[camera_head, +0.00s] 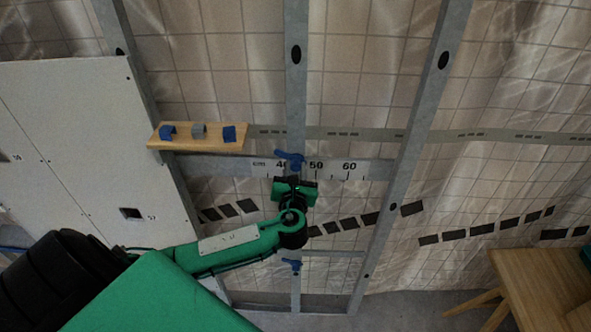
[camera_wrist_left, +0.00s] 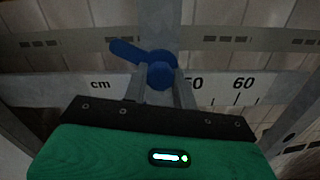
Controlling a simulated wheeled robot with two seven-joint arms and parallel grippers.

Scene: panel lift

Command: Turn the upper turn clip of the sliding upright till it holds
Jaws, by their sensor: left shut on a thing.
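The blue upper turn clip (camera_head: 290,158) sits on the sliding upright (camera_head: 296,95), a grey metal stud, where it crosses the scale rail (camera_head: 348,169). My left gripper (camera_head: 292,176) is at this clip from below. In the left wrist view its fingers (camera_wrist_left: 160,88) are shut on the round hub of the clip (camera_wrist_left: 160,72). The clip's lever sticks out to the upper left there, tilted rather than in line with the upright. The blue lower turn clip (camera_head: 291,264) shows further down, below my arm. My right gripper is not in view.
A wooden shelf (camera_head: 197,145) with small blue and grey pieces is left of the upright. White panels (camera_head: 70,130) cover the left frame. Another metal stud (camera_head: 411,150) stands to the right. A wooden table (camera_head: 545,290) is at the lower right.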

